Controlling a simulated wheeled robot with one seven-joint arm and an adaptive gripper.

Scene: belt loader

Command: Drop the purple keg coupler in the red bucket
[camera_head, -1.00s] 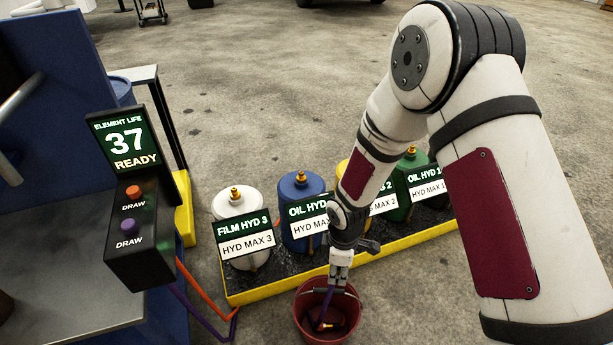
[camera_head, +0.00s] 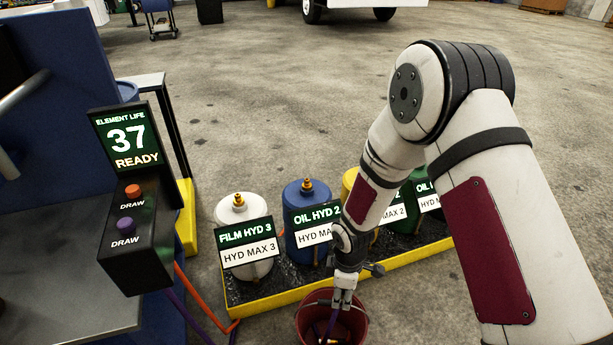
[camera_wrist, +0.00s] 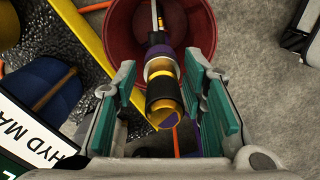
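The red bucket (camera_head: 362,318) stands at the bottom of the head view and is cut off by the frame edge. My gripper (camera_head: 340,297) points down over it. In the wrist view the bucket (camera_wrist: 206,30) lies beyond my fingertips. The keg coupler (camera_wrist: 160,57), with a purple collar and brass and black parts, is between the green-padded fingers of my gripper (camera_wrist: 162,75). Gaps show on both sides of it, so the fingers look open around it. In the head view a purple length runs from below the gripper into the bucket. Its lower end is partly hidden.
A yellow-edged tray (camera_head: 280,300) behind the bucket holds several labelled canisters, including a white one (camera_head: 232,211) and a blue one (camera_head: 304,192). A black panel (camera_head: 125,140) reading READY stands at left. Orange (camera_head: 207,300) and purple hoses hang below it. Floor at right is open.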

